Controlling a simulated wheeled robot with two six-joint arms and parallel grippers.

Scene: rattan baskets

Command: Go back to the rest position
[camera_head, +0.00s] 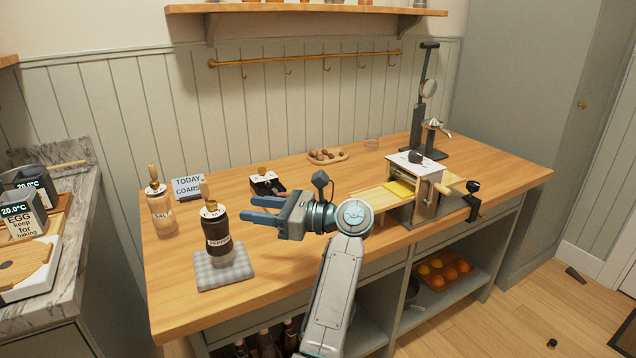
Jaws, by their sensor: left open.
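My left gripper (262,210) is open above the wooden counter, with its blue fingers pointing left. Nothing is between the fingers. Its arm rises from the bottom middle of the head view. A dark pepper mill (216,232) stands upright on a grey checked cloth (226,273), just left of the fingertips; they look close to it, but I cannot tell the exact gap. My right gripper does not show.
A salt mill (162,212), a sign (188,187) and a small black box (266,183) stand on the counter (330,195). A white-topped machine (412,185) and a tall dark press (426,110) stand at the right. The front left edge is clear.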

